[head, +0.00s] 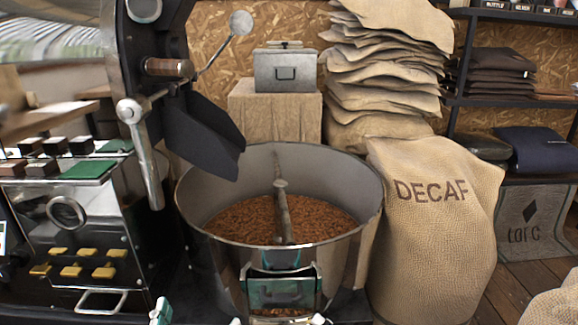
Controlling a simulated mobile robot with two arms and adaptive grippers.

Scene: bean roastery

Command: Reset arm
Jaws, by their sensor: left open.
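My left gripper (198,317) shows only by its tips at the bottom edge, in front of the roaster's cooling bin. It is open, and I see nothing between the tips. Most of it and its arm are below the picture. My right gripper cannot be made out. Another small pale piece shows at the bottom edge below the bin's door, too cut off to identify.
The round metal cooling bin (205,250) holds brown beans, with a dark chute (205,140) above. The roaster's control panel (90,235) stands left. A DECAF sack (435,235) stands close on the right. Wooden floor (530,285) shows at lower right.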

